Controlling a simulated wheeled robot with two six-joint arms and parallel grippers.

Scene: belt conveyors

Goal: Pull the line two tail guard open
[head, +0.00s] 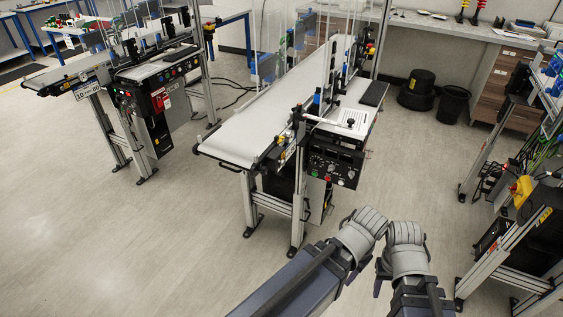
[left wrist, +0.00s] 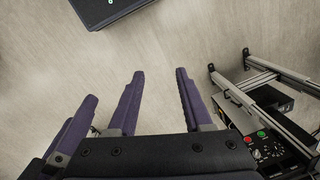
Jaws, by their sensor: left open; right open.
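The middle conveyor has a pale belt (head: 240,135), with a dark handle-like bar (head: 231,168) under its near-left end. I cannot tell whether this bar belongs to the tail guard. Clear upright panels (head: 272,50) stand along the belt's far part. No line number is readable on this conveyor. My right gripper (head: 408,283) is low at the bottom right, apart from the conveyor and partly hidden by its own arm. My left gripper is open and empty in the left wrist view (left wrist: 158,85), its purple fingers spread over bare floor. Neither gripper touches a guard.
A control box (head: 335,163) with buttons hangs at the middle conveyor's near side. Another conveyor (head: 155,68) stands at the left. A metal frame (head: 510,235) stands close at the right. Black bins (head: 453,103) stand behind. The floor (head: 130,240) at the front left is clear.

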